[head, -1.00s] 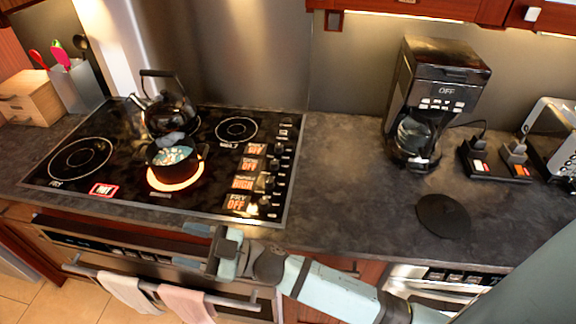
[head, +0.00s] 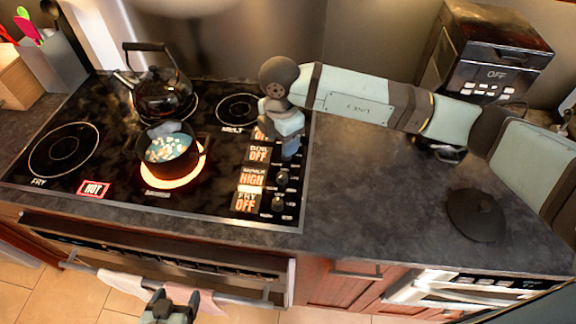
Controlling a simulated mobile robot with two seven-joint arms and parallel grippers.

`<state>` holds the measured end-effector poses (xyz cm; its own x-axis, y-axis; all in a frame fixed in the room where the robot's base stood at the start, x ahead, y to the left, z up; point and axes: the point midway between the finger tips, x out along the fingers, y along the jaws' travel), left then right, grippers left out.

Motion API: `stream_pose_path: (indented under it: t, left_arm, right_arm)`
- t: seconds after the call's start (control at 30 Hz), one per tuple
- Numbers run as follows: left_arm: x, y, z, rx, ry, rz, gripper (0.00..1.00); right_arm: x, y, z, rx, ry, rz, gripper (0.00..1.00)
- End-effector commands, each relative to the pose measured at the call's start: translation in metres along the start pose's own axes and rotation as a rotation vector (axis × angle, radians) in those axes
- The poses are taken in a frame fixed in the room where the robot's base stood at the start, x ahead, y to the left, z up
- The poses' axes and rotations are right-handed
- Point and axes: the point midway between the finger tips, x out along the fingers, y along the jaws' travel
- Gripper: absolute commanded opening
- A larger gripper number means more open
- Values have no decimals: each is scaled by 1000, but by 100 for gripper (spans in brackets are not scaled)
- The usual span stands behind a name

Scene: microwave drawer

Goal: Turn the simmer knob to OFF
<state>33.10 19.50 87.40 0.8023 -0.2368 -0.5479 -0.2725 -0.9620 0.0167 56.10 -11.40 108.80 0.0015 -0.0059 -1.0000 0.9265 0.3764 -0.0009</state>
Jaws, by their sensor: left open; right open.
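The simmer label (head: 251,179) on the cooktop's right side reads HIGH. The dark simmer knob (head: 282,177) is just right of it. The fry knob (head: 278,204) is nearer me, beside a label reading OFF. My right gripper (head: 288,152) points down over the knob column, just beyond the simmer knob. It hides the knobs further back and part of the melt label. It is open, though its finger gap is hard to see, and I cannot tell whether it touches a knob. My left gripper (head: 170,308) is open at the bottom edge, in front of the oven towels.
A pot (head: 166,160) sits on a glowing burner, with a black kettle (head: 163,95) behind it. A HOT sign (head: 94,190) lights at the front.

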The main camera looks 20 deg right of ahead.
Motion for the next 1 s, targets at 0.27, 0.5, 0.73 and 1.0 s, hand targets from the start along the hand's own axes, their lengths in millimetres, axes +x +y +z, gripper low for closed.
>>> stream_pose_path:
  t: [0.27, 0.5, 0.73, 1.0]
  left_arm:
    - [-8, 1, -3, 0, -9, -1, 78]
    - [-12, -3, -11, 1, -3, -9, 78]
    - [-14, -4, -15, 1, -2, -12, 78]
    - [-14, -4, -16, 0, -2, -12, 78]
  right_arm:
    - [44, -1, -1, 0, 4, -5, 56]
    - [95, -1, -2, -2, 5, -4, 56]
    - [126, -1, -2, -2, 6, -2, 56]
    - [135, 0, -2, -3, 6, 0, 56]
